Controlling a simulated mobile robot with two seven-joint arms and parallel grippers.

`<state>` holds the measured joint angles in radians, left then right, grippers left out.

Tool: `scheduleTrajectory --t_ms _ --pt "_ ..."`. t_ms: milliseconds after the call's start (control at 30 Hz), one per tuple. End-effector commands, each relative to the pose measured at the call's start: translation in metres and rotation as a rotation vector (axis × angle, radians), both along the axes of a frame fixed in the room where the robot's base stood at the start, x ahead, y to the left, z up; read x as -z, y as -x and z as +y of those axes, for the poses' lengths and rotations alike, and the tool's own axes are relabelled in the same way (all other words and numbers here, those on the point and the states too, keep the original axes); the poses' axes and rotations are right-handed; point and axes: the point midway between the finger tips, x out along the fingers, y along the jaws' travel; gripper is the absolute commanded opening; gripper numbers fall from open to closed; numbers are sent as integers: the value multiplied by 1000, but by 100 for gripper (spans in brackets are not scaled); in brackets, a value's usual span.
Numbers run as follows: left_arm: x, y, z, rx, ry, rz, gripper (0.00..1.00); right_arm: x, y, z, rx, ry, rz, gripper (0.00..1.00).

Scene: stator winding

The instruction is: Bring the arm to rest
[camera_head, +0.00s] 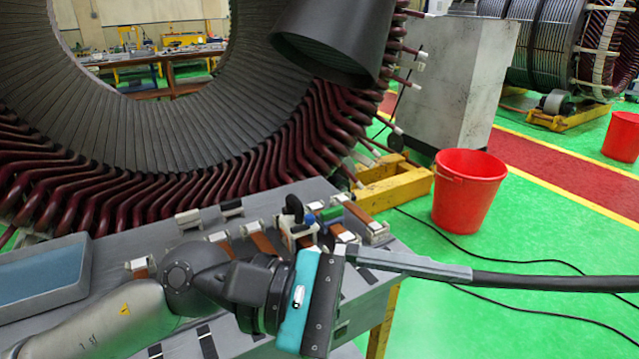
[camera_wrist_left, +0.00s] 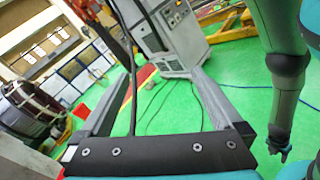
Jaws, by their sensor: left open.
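My left arm comes in from the lower left in the head view. Its left gripper (camera_head: 462,272) points right, past the table's right edge, with its teal body over the table. The fingers overlap in this view. In the left wrist view the left gripper (camera_wrist_left: 156,76) has its two grey fingers wide apart, with green floor showing between them. A dark cable (camera_head: 560,284) runs from the fingertips to the right edge; I cannot tell whether it touches them. It seems to pass between the fingers in the wrist view.
A grey table (camera_head: 120,248) carries a blue tray (camera_head: 45,280) and several small parts. A large stator (camera_head: 150,140) with dark red coil ends stands behind it. A red bucket (camera_head: 468,190), yellow stand (camera_head: 395,188) and grey cabinet (camera_head: 455,80) are at right. Green floor is open beyond the table.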

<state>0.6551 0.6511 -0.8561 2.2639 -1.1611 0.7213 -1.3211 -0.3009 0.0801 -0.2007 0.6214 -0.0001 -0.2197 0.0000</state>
Motion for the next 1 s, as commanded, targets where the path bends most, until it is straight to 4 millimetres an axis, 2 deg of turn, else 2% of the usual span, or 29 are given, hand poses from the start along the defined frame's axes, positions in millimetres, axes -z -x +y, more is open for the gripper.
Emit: scheduleTrajectory --t_ms 100,233,333,433,567,667,767,800,867,900,1000 --pt "-44 -18 -1 -104 228 321 100 0 8 0 0 1 13 50" --pt "-76 -56 18 -212 469 688 100 0 7 0 0 1 13 50" --pt "-83 -90 44 -289 651 978 100 0 6 0 0 1 10 50" --pt "-73 -125 75 -363 835 1272 100 0 3 0 0 1 7 50" --pt "-34 -162 121 -459 1082 1647 100 0 2 0 0 1 4 50" --pt "12 -177 155 -535 1283 1925 100 0 1 0 0 0 2 50" --pt "69 -179 187 -617 1497 2191 100 0 0 0 1 0 1 50" --pt "94 -174 198 -653 1587 2292 100 0 0 0 1 0 1 50" --pt "130 -163 213 -709 1728 2434 100 0 0 0 1 0 0 50" --pt "155 -152 221 724 -1755 -2424 100 0 0 0 1 0 0 50" --pt "210 -116 238 680 -1634 -2129 100 0 0 0 1 0 -1 50"
